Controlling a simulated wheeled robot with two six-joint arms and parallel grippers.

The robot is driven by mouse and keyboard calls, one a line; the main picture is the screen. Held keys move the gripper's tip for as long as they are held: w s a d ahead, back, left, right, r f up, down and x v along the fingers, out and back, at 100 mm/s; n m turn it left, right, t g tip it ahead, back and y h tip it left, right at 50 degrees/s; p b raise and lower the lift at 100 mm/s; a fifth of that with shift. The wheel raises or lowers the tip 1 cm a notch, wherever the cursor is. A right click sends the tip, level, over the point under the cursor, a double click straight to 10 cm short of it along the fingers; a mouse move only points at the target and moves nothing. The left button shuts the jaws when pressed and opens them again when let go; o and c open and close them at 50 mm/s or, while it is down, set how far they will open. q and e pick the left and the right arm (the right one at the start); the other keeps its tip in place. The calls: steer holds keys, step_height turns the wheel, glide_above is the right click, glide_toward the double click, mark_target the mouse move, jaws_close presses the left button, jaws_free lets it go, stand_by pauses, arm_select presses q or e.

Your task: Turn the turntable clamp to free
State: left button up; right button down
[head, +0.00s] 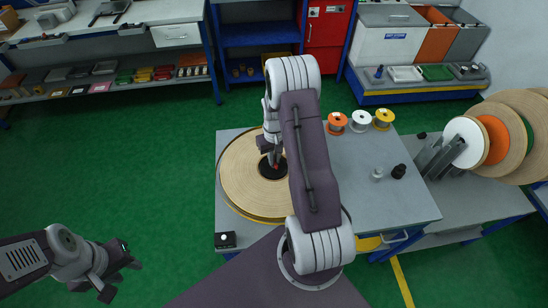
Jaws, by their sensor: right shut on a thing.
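The turntable (240,172) carries a wide tan tape roll at the left end of the grey bench. A dark round clamp (267,172) with a red mark sits at its centre. My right gripper (271,158) is over the clamp and shut on it; my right arm hides part of the roll and the fingers show only in part. My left gripper (118,273) hangs over the green floor at lower left, away from the bench, with its fingers apart and empty.
Orange, white and yellow spools (359,121) stand at the bench's back edge. Small silver and black parts (398,171) lie to the right. A small black box (225,240) sits at the front left corner. Large discs (507,135) stand in a rack at right.

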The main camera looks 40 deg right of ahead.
steer(key=n, duration=0.3)
steer(key=shift+r+n+p, duration=0.1)
steer(key=shift+n+p, duration=0.25)
steer(key=shift+n, duration=0.05)
steer(key=n, duration=0.3)
steer(key=n+p, duration=0.1)
steer(key=n, duration=0.3)
steer(key=shift+w, duration=0.1)
steer(key=shift+d+n, duration=0.1)
steer(key=shift+n, duration=1.8)
steer(key=c, duration=1.6)
jaws_free()
steer(key=shift+c, duration=0.2)
steer(key=shift+o, duration=0.8)
